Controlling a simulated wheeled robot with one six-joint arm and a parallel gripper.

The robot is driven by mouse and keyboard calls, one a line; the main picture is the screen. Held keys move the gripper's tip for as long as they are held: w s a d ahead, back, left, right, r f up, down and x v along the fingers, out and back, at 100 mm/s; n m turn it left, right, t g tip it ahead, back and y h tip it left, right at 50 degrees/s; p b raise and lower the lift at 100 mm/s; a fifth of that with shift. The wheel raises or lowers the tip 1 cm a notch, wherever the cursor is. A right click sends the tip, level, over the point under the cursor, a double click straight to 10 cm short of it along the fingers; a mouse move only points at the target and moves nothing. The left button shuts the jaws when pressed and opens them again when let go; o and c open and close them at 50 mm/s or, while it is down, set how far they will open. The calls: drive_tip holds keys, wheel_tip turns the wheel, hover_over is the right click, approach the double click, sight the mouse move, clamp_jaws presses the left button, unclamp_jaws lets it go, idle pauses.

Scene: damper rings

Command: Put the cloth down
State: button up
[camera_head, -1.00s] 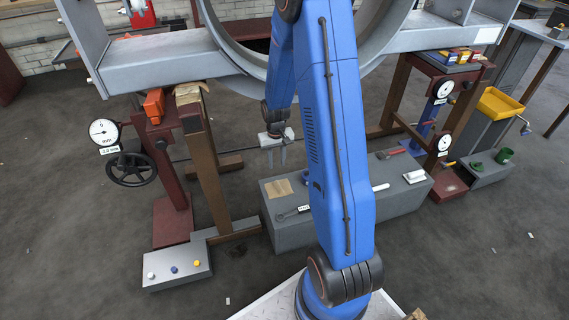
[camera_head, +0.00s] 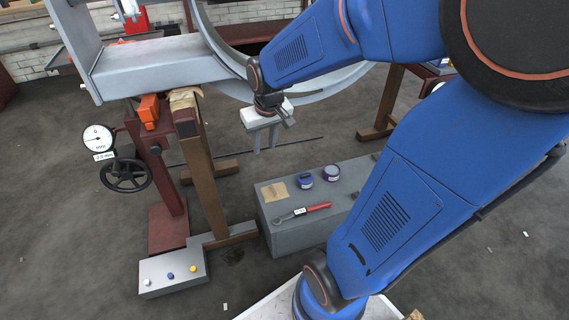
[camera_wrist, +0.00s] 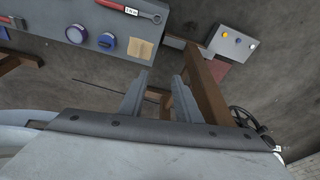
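A flat tan square, which looks like the cloth (camera_head: 274,193), lies on the left part of the grey bench (camera_head: 290,238). It also shows in the wrist view (camera_wrist: 139,48), flat beside two round tins. A second tan, crumpled piece (camera_head: 185,97) is draped over the top of the wooden post; I cannot tell whether it is cloth. My gripper (camera_head: 264,149) hangs in the air above and behind the bench, apart from the tan square. In the wrist view my gripper's fingers (camera_wrist: 160,74) stand apart with nothing between them.
A blue tin (camera_head: 305,180), a purple-lidded tin (camera_head: 331,173) and a red-handled wrench (camera_head: 303,213) lie on the bench. The wooden post (camera_head: 203,180), red stand with handwheel (camera_head: 126,174) and large grey ring frame (camera_head: 165,66) stand close to my gripper. A low grey button box (camera_head: 174,272) stands front left.

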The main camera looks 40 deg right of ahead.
drive_tip(key=s+a+r+t, duration=0.1)
drive_tip(key=s+r, duration=0.3)
drive_tip(key=s, duration=0.4)
drive_tip(key=s+a+r+n+t, duration=0.1)
drive_tip(key=s+a+r, duration=0.2)
drive_tip(key=s, duration=0.6)
drive_tip(key=shift+a+r, duration=0.4)
idle(0.3)
